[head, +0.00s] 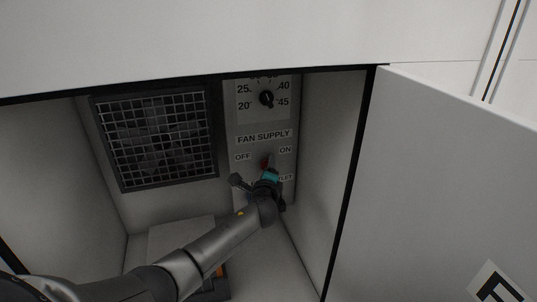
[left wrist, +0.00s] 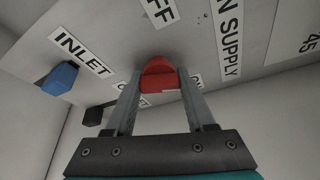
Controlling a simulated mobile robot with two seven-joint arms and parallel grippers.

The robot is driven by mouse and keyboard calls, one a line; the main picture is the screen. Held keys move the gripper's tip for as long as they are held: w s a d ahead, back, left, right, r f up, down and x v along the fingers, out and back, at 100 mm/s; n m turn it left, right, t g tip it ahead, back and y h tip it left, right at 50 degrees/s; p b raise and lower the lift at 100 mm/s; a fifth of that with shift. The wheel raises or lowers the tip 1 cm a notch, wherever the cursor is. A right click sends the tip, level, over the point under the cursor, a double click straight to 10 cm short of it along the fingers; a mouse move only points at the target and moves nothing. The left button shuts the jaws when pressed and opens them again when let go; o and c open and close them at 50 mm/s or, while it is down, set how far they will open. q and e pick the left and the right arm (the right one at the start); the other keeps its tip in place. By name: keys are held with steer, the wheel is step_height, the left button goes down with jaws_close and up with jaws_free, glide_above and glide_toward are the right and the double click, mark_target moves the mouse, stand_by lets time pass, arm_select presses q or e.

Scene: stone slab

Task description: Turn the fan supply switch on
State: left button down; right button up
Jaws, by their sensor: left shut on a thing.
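The red fan supply switch (head: 265,161) sits on the grey panel (head: 284,215) below the FAN SUPPLY label (head: 264,137), between the OFF label (head: 243,156) and the ON label (head: 285,150). My left gripper (head: 267,170) reaches it from below and hides its lower part. In the left wrist view, the red switch (left wrist: 158,74) is between the two fingertips of my left gripper (left wrist: 161,88), which is shut on it. I cannot tell which way the switch is turned. My right gripper is not in view.
A black dial (head: 266,98) is above the switch. A gridded fan (head: 156,137) is at the left. A blue fitting (left wrist: 60,77) and a black one (left wrist: 92,116) stick out near the fingers. The open door (head: 450,190) stands at the right.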

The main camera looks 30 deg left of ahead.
arm_select(q)
steer(key=shift+r+m+g+p, duration=0.15)
steer(key=shift+m+g+p, duration=0.25)
steer(key=shift+m+p, duration=0.7)
steer(key=shift+m+g+p, duration=0.4)
steer(key=shift+p, duration=0.45)
steer(key=shift+f, duration=0.2)
steer(key=shift+c, duration=1.2)
jaws_free()
steer(key=shift+s, duration=0.1)
steer(key=v, duration=1.5)
steer(key=shift+d, duration=0.25)
steer(key=shift+f, duration=0.1)
